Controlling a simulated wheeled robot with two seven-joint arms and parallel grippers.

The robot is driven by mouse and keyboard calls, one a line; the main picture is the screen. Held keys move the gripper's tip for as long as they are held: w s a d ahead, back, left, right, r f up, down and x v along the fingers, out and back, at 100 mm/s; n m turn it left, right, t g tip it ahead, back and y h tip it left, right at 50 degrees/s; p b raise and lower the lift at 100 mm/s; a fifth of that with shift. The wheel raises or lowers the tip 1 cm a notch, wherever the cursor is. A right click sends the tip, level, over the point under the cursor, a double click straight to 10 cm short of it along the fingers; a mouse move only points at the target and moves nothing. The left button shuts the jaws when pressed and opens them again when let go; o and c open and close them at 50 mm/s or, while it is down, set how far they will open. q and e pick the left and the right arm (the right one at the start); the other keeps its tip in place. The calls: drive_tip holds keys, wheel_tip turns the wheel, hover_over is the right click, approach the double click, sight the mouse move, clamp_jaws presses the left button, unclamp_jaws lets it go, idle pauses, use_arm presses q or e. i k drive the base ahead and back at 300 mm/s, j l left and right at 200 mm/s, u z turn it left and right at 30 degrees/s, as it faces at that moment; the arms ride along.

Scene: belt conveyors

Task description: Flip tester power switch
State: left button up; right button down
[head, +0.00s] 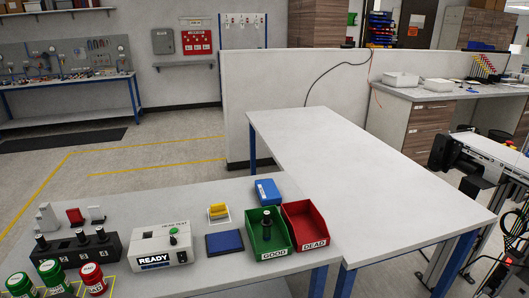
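The tester (148,244) is a white box with a READY label on its front, standing on the grey bench in the lower left. A small green round part (173,231) with a darker piece below it sits on its top right. Neither of my grippers is in the head view.
A black block (75,248) with several dark knobs stands left of the tester. Green and red cans (93,279) stand before it. A blue pad (225,242), a green GOOD bin (281,239) holding a dark item, and a red DEAD bin (318,230) lie right. A bare table (365,170) adjoins.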

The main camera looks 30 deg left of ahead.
sight(182, 257)
drive_tip(key=u, duration=1.9)
